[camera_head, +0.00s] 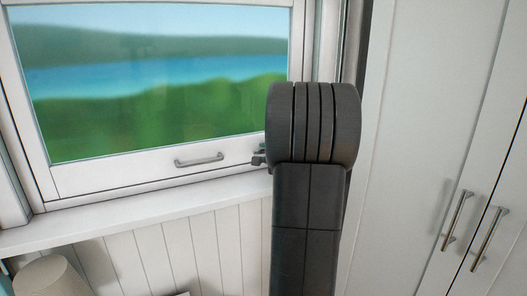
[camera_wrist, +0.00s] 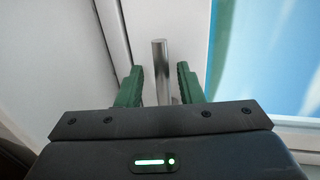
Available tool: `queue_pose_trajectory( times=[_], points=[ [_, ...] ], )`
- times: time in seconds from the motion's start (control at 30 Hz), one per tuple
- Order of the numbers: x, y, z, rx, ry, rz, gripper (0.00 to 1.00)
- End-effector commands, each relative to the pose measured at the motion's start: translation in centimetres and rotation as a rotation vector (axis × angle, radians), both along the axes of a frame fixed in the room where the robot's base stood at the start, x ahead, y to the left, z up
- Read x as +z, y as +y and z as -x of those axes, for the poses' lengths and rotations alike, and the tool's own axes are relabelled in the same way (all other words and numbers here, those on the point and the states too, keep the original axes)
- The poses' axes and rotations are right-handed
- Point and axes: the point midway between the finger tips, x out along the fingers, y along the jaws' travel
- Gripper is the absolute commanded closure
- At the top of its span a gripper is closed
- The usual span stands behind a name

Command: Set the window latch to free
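The window latch (camera_head: 259,155) is a small grey metal piece on the lower right of the window frame in the head view, partly hidden behind my arm. In the wrist view, a round metal bar (camera_wrist: 160,62), which looks like the latch lever, stands between the two green fingers of my gripper (camera_wrist: 159,72). The fingers are apart, with a gap visible on each side of the bar. The lower end of the bar is partly hidden by the gripper body. My gripper is hidden behind my arm in the head view.
The window (camera_head: 150,180) appears shut, with a grey pull handle (camera_head: 199,160) on its lower rail. A white sill (camera_head: 130,217) runs below it. White cabinet doors (camera_head: 420,120) with bar handles stand at right. A beige rounded object (camera_head: 52,278) is at lower left.

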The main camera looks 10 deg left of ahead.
Motion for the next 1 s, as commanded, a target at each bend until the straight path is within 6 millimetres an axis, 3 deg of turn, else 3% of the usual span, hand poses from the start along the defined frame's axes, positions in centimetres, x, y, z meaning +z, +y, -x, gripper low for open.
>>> queue_pose_trajectory(
  times=[0.2,0.5,0.7,1.0],
  points=[
    [-0.4,0.9,-1.4,0.001,0.001,-0.001,0.66],
    [-0.5,1.0,-1.5,0.0,-0.001,-0.001,0.66],
    [-0.5,1.0,-1.5,0.0,0.0,0.0,1.0],
    [-0.3,1.0,-1.5,-0.001,0.006,-0.008,1.0]
  ],
)
